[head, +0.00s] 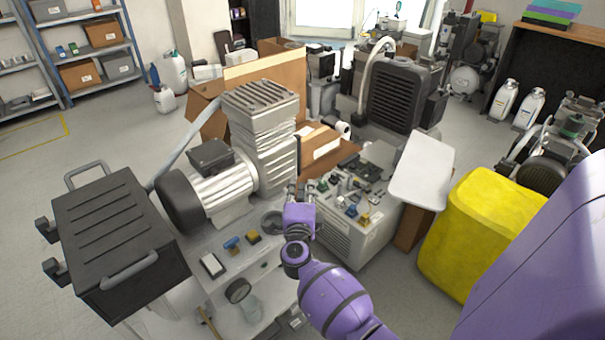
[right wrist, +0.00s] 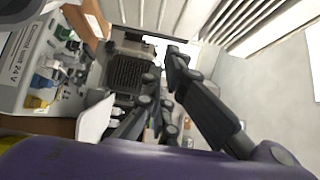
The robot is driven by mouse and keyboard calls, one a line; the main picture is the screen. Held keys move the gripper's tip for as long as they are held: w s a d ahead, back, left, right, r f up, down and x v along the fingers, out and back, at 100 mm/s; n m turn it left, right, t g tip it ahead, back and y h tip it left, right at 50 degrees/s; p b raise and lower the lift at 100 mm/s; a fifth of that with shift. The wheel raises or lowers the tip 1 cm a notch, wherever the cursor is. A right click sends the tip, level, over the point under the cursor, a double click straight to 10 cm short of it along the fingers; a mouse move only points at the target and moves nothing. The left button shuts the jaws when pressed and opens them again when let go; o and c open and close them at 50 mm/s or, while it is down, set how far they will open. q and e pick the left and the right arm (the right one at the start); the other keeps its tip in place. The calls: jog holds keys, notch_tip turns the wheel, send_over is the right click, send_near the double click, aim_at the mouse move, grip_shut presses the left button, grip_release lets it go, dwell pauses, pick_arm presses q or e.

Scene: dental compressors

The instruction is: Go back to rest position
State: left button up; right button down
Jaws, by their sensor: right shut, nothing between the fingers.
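My right arm is purple and comes in from the bottom of the head view. My right gripper (head: 306,190) is dark, shut and empty, in front of the compressor and beside the control unit. The right wrist view shows its dark fingers (right wrist: 165,75) close up. The grey compressor (head: 262,135) with its ribbed cylinder and motor stands just beyond and left of it. The control unit (head: 345,235) with coloured fittings is right of it; it also shows at the left of the right wrist view (right wrist: 30,75). My left gripper is not in view.
A black lidded box (head: 115,240) stands at the left. A yellow block (head: 475,235) and a white panel (head: 422,170) are at the right. Cardboard boxes (head: 265,75) and a large dark-grilled unit (head: 392,98) stand behind. Open floor (head: 100,135) lies at the left.

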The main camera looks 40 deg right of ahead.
jog(key=v, duration=0.4)
jog(key=shift+s+a, duration=0.15)
jog(key=shift+a, duration=0.05)
